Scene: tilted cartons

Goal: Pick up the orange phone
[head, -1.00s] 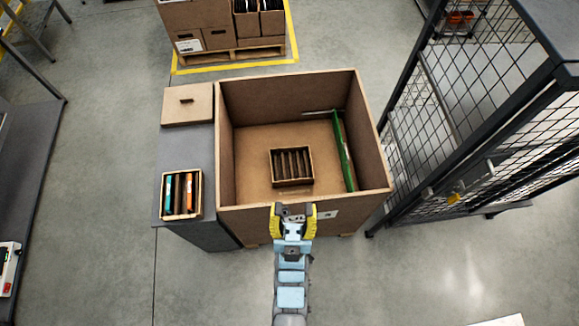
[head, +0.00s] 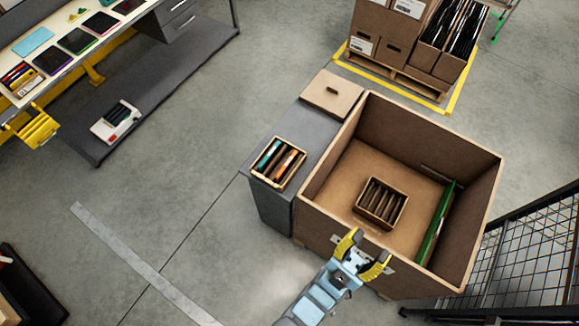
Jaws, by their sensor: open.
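The orange phone (head: 286,163) stands on edge in a small tilted carton (head: 296,177) on the grey cabinet, left of the big box. A teal phone (head: 268,154) and dark items share that carton. My gripper (head: 367,254) is open and empty, its yellow fingers at the front wall of the big box, to the right of and nearer than the small carton. It is apart from the orange phone.
The big open box (head: 331,151) holds a slotted carton (head: 381,203) and a green panel (head: 436,224). A lidded carton (head: 331,94) sits behind on the cabinet (head: 307,133). A wire cage (head: 528,262) stands right. A workbench (head: 85,45) with tablets is at upper left; the floor between is clear.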

